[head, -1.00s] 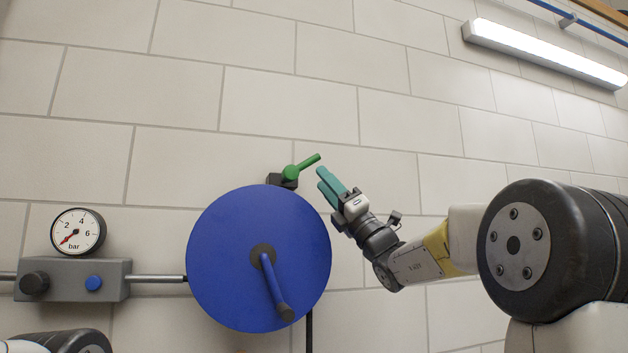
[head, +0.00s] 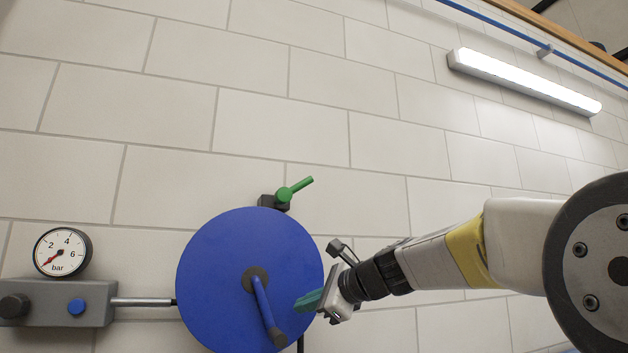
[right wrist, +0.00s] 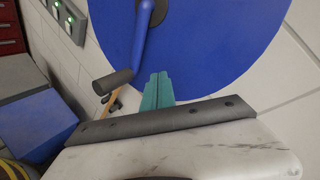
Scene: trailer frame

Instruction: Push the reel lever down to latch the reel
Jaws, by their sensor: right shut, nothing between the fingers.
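The green reel lever (head: 296,189) sits on a dark block at the top right of the blue reel (head: 222,255). The lever tilts up to the right. The reel has a crank handle (head: 264,312) pointing down and slightly right from its hub. My right gripper (head: 306,300) is shut and empty, its teal fingers in front of the reel's right edge, well below the lever. In the right wrist view, the shut teal fingers (right wrist: 157,90) point at the blue disc (right wrist: 215,45), right of the crank handle (right wrist: 112,82). The lever is not in that view. My left gripper is not in view.
A pressure gauge (head: 62,252) stands on a grey valve box (head: 55,302) left of the reel, joined by a pipe (head: 145,302). The tiled wall around the lever is clear. A lamp (head: 525,80) hangs at the upper right.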

